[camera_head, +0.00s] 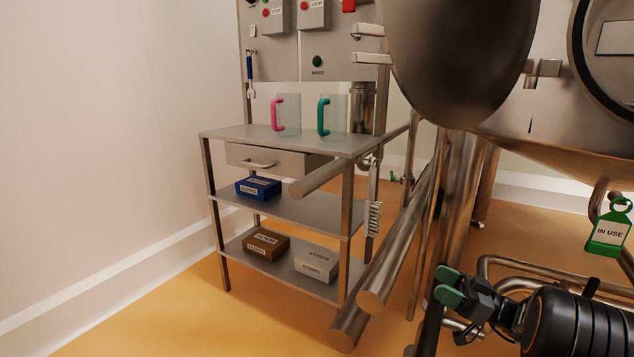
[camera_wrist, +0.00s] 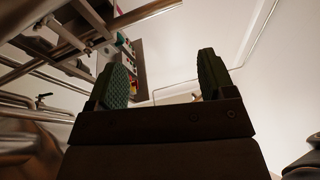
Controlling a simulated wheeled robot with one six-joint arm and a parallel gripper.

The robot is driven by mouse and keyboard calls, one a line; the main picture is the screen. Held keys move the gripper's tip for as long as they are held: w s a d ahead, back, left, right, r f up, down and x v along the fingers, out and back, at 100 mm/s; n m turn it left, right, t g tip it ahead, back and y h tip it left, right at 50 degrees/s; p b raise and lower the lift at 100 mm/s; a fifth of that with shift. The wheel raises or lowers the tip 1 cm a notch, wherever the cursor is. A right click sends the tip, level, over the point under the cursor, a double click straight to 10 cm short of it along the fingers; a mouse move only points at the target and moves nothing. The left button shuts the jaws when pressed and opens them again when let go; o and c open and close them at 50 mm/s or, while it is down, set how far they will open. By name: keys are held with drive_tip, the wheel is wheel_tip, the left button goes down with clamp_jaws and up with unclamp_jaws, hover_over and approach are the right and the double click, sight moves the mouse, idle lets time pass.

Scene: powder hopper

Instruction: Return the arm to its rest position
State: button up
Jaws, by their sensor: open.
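My gripper (camera_head: 449,287) is at the lower right of the head view, with green finger pads and a black wrist. It is in front of the steel pipework and holds nothing. In the wrist view my gripper (camera_wrist: 164,75) shows two green pads spread wide apart with empty space between them. Past the pads are a pale wall and ceiling, with steel frame bars at the left. My black arm (camera_head: 580,325) reaches in from the lower right corner of the head view.
A steel hopper (camera_head: 455,60) and thick pipes (camera_head: 400,240) stand close to my gripper. A green "IN USE" tag (camera_head: 609,232) hangs at the right. A steel cart (camera_head: 290,140) carries two jugs and several boxes. Orange floor (camera_head: 180,315) is clear at the lower left.

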drive_tip(key=s+a+r+m+g+h+p, duration=0.2)
drive_tip(key=s+a+r+g+h+p, duration=0.25)
drive_tip(key=a+r+p, duration=0.35)
drive_tip(key=s+a+r+m+g+h+p, duration=0.35)
drive_tip(key=s+a+r+p, duration=0.2)
drive_tip(key=r+p, duration=0.35)
drive_tip(key=s+r+m+t+h+p, duration=0.1)
drive_tip(key=s+r+h+p, duration=0.3)
drive_tip(key=r+p, duration=0.4)
drive_tip(key=s+d+r+m+t+h+p, duration=0.1)
drive_tip(key=s+r+m+h+p, duration=0.3)
drive_tip(key=p, duration=1)
wheel_tip(320, 180, up, 5)
drive_tip(key=h, duration=0.3)
drive_tip(key=shift+m, duration=0.35)
drive_tip(key=shift+d, duration=0.1)
drive_tip(key=shift+c, duration=0.3)
